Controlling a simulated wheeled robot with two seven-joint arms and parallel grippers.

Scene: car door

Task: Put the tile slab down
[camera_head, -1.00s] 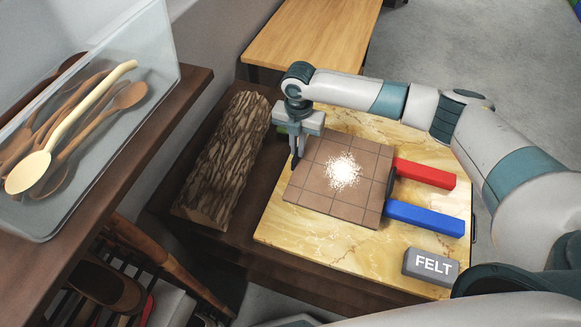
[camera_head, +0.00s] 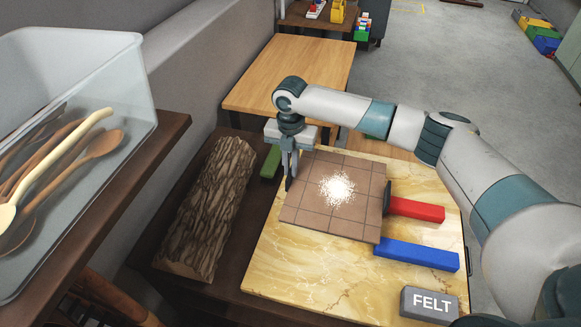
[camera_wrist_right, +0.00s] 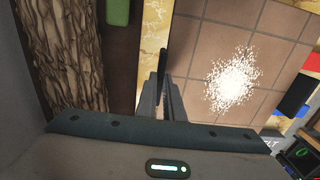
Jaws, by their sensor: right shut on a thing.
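The tile slab (camera_head: 315,217) is a brown square plate with a grid of tiles and a patch of white grains on top. It is over the marbled yellow board (camera_head: 290,275); I cannot tell whether it touches it. My right gripper (camera_head: 290,175) is shut on the slab's left edge. In the right wrist view, the fingers (camera_wrist_right: 164,80) pinch the edge of the slab (camera_wrist_right: 205,55), and the white grains lie right of them. My left gripper is not in view.
A red block (camera_head: 417,208) and a blue block (camera_head: 420,255) lie at the slab's right. A grey FELT block (camera_head: 430,304) sits on the board's near right corner. A log (camera_head: 208,210) and a green block (camera_head: 271,163) lie left. A spoon bin (camera_head: 125,75) stands farther left.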

